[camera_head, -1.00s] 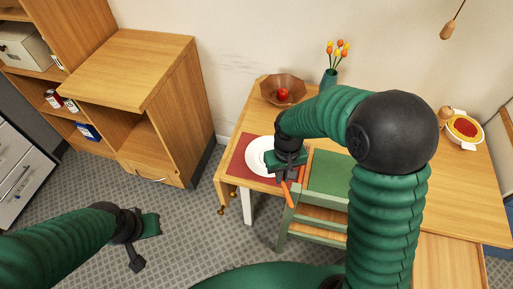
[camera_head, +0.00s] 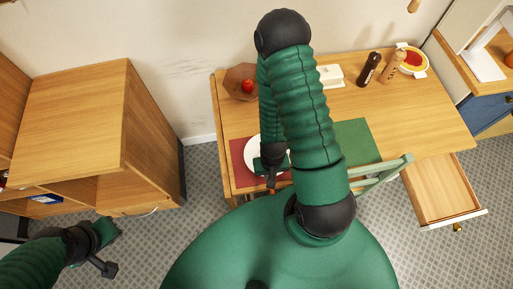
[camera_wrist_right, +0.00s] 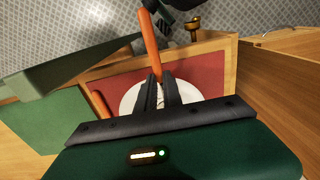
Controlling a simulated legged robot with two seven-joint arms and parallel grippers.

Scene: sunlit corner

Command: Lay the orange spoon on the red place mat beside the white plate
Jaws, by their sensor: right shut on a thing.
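My right gripper (camera_head: 271,168) is above the front of the red place mat (camera_head: 239,178), by the white plate (camera_head: 250,152). In the right wrist view its fingers (camera_wrist_right: 160,88) are shut on the orange spoon (camera_wrist_right: 150,45), which extends past the fingertips toward the table edge. The plate (camera_wrist_right: 131,100) and mat (camera_wrist_right: 203,73) lie below. A second orange utensil (camera_wrist_right: 101,106) lies beside the plate. The held spoon is hard to make out in the head view, and my arm covers part of the mat. My left gripper (camera_head: 112,250) looks open and empty above the floor.
A green chair (camera_head: 385,175) stands at the table's front, near my right arm. A green mat (camera_head: 357,140) lies right of the red one. An open drawer (camera_head: 438,190) juts out at right. A wooden bowl (camera_head: 232,84) with a red apple stands behind the plate.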

